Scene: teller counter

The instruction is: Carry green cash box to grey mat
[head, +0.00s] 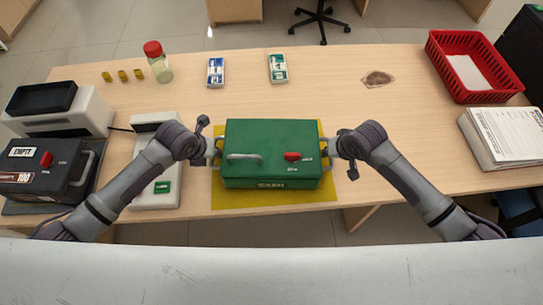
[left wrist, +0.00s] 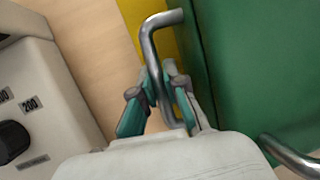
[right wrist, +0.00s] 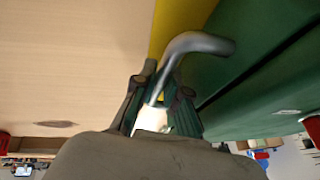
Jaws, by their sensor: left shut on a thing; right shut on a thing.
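The green cash box (head: 272,150) is over the yellow mat (head: 325,192), lid closed, a handle at each side end. I cannot tell whether it touches the mat. My left gripper (head: 213,150) is shut on its left side handle (left wrist: 160,30), also seen in the left wrist view. My right gripper (head: 334,147) is shut on its right side handle (right wrist: 195,43), also seen in the right wrist view. The dark grey mat (head: 30,208) is at the far left, mostly hidden under a black box (head: 45,172) labelled EMPTY.
A white device (head: 150,195) stands between the green box and the black box. A grey machine (head: 90,105) is behind the black box. Behind are a red-capped jar (head: 158,65) and banknote bundles (head: 278,68). A red basket (head: 440,62) and papers (head: 505,135) are right.

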